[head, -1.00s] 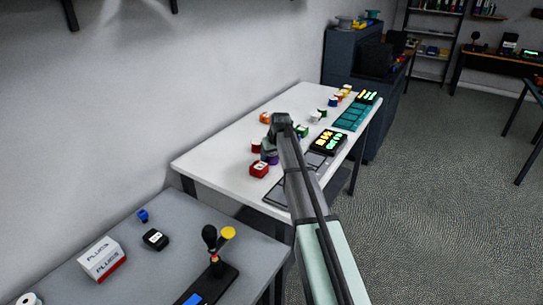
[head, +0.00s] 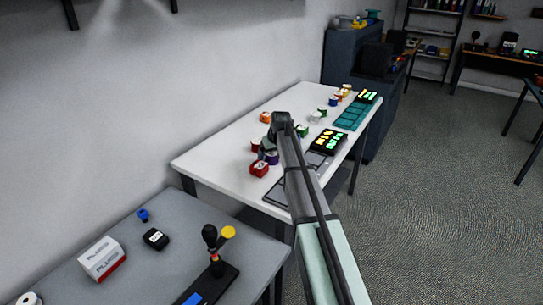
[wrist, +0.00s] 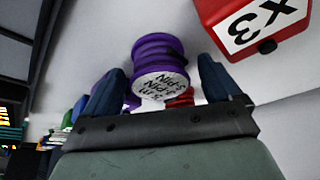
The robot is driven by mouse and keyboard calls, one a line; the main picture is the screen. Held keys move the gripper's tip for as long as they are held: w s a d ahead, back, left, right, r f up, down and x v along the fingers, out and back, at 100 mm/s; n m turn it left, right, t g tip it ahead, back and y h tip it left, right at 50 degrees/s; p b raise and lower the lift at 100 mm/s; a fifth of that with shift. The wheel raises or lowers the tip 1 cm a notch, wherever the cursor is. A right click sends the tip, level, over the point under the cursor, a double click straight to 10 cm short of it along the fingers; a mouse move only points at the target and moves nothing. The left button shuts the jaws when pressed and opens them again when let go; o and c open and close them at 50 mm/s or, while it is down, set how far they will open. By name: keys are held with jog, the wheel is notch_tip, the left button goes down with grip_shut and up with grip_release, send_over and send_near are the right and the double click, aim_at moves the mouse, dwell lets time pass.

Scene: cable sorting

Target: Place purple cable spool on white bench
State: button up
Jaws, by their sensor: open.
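The purple cable spool (wrist: 158,58), with a white printed label on its end, shows in the wrist view between the two spread fingers of my gripper (wrist: 162,82). I cannot tell whether either finger touches it. In the head view the purple spool (head: 272,159) is at the near part of the white bench (head: 222,154), partly hidden by my gripper (head: 268,148). My gripper is open, low over the bench beside the spool. A second purple piece (wrist: 131,101) shows past the left finger in the wrist view.
A red box marked X3 (wrist: 262,22) is close to the right of the spool. A red spool (wrist: 182,98) lies behind it. Several coloured spools, a black tray (head: 328,141) and teal trays (head: 351,117) lie farther along the bench. A grey table (head: 190,232) stands nearer.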

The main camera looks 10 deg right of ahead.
jog(key=v, duration=1.1)
jog(key=shift+s+r, duration=0.2)
jog(key=shift+r, duration=0.1)
